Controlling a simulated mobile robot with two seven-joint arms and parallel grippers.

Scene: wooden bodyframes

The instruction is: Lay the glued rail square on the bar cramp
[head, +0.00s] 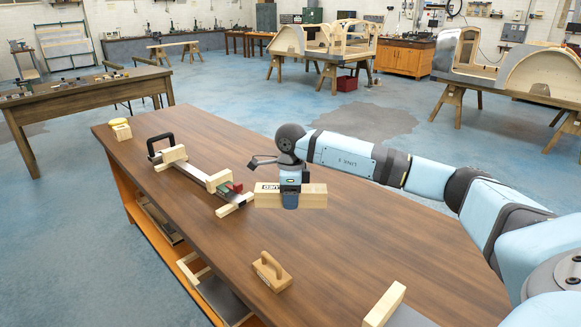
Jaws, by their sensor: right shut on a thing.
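The rail (315,196) is a pale wooden bar with a dark label, lying roughly crosswise in the head view. My right gripper (290,201) points down and is shut around its middle, hiding part of it. The rail is just right of the near end of the bar cramp (196,171); I cannot tell how high it is above the bench. The cramp lies along the bench, with a black handle frame at its far end, pale wood blocks under or on it, and green and red parts at its near end. My left gripper is out of view.
The brown bench (215,260) has free room in front of the cramp. A wooden block with a handle (270,271) lies near the front edge. A pale block with a yellow top (121,130) stands at the far left corner. Another pale wooden piece (385,305) is at the bottom edge.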

